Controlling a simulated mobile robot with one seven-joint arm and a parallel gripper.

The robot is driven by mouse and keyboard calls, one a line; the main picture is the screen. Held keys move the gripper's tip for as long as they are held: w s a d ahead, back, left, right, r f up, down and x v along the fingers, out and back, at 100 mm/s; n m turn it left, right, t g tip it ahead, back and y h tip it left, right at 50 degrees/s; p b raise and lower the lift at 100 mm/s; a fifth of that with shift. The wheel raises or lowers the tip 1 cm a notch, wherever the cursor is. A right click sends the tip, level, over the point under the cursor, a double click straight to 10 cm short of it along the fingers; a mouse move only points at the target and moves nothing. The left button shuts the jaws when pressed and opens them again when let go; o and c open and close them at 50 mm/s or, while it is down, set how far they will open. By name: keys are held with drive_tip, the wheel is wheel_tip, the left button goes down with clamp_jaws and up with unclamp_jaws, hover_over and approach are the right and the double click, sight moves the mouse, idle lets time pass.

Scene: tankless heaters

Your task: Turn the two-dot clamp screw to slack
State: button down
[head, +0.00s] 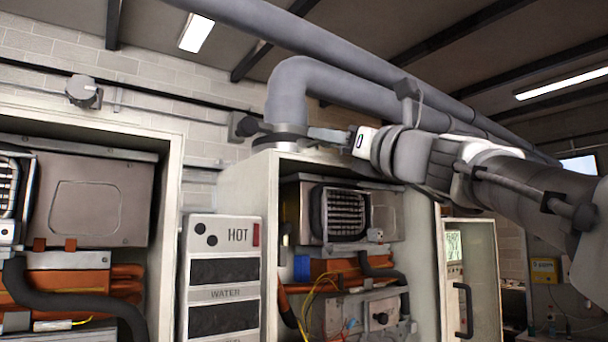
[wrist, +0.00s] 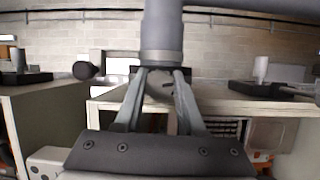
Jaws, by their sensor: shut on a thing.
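My gripper (head: 328,135) reaches in from the right to the clamp collar (head: 280,138) at the foot of the bent grey pipe, on top of the middle heater cabinet. In the wrist view the gripper (wrist: 160,82) has its fingers drawn together on a small grey rounded part, which looks like the clamp screw (wrist: 159,88), below the pipe. The fingers hide most of it, and its turn angle cannot be told. Two dark dots mark the white HOT panel (head: 222,236) left of this cabinet. A black knob (head: 246,126) sticks out left of the collar.
The bent grey pipe (head: 290,90) rises right above my gripper and runs off to the right, close over my arm. The middle cabinet (head: 240,185) lies below. Another cabinet (head: 172,200) stands left, with a grey round fitting (head: 83,92) above it.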

drive_tip(key=n+g+y, duration=0.1)
drive_tip(key=n, duration=0.1)
drive_tip(key=n+g+y, duration=0.1)
drive_tip(key=n, duration=0.2)
drive_tip(key=shift+n+g+y, duration=0.6)
drive_tip(key=shift+n+g, duration=0.4)
drive_tip(key=shift+n, duration=1.6)
drive_tip(key=c, duration=0.5)
unclamp_jaws()
